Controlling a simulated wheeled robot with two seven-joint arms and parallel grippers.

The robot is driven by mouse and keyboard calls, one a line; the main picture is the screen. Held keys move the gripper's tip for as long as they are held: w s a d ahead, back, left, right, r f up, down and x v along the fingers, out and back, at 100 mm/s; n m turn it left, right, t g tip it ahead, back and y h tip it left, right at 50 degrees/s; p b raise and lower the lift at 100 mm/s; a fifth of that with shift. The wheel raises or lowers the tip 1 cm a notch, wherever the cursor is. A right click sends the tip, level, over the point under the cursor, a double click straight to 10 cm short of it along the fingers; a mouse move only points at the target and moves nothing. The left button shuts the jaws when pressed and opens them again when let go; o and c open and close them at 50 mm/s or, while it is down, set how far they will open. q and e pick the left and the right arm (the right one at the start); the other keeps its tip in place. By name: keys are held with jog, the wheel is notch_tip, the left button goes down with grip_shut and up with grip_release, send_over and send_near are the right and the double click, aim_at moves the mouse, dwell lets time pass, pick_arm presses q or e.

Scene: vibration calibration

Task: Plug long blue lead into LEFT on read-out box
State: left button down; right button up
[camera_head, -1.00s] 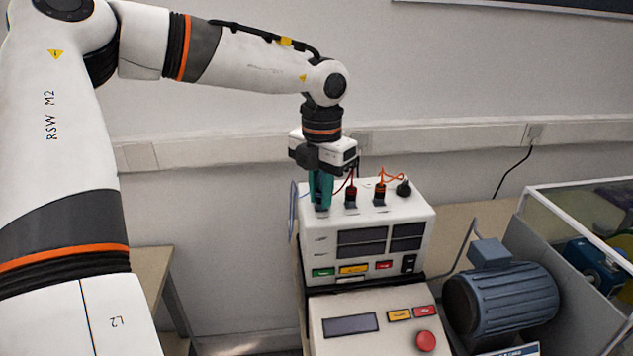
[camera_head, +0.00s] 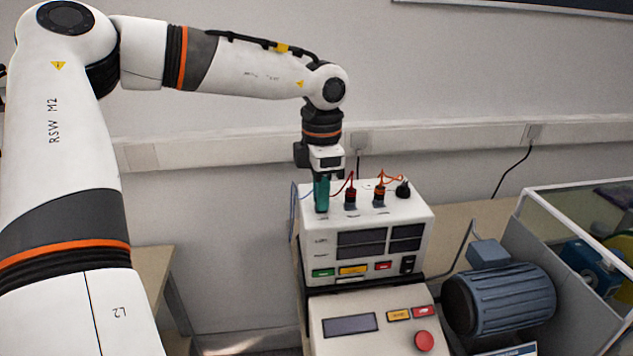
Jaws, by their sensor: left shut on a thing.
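The white read-out box (camera_head: 415,215) stands upright with several sockets along its top. My left gripper (camera_head: 321,194) points straight down over the left end of that top, with its teal fingers shut. The plug in the fingers is hidden by them. The blue lead (camera_head: 294,204) hangs in a loop at the box's left edge and runs up toward the fingers. The socket under the fingers is hidden, so I cannot tell whether the plug is seated. My right gripper is not in view.
A dark red plug (camera_head: 350,199) and an orange plug (camera_head: 379,196) stand in the box top to the right, with a black knob (camera_head: 403,189) beyond. A control panel (camera_head: 372,325) with a red button is in front. A blue motor (camera_head: 500,298) stands to the right.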

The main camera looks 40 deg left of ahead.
pick_arm(q)
jog(key=shift+m, duration=0.3)
jog(key=c, duration=1.3)
grip_release()
jog(key=shift+o, duration=0.2)
jog(key=shift+r, duration=0.1)
jog(key=shift+r+p, duration=1.65)
jog(key=shift+r, duration=0.75)
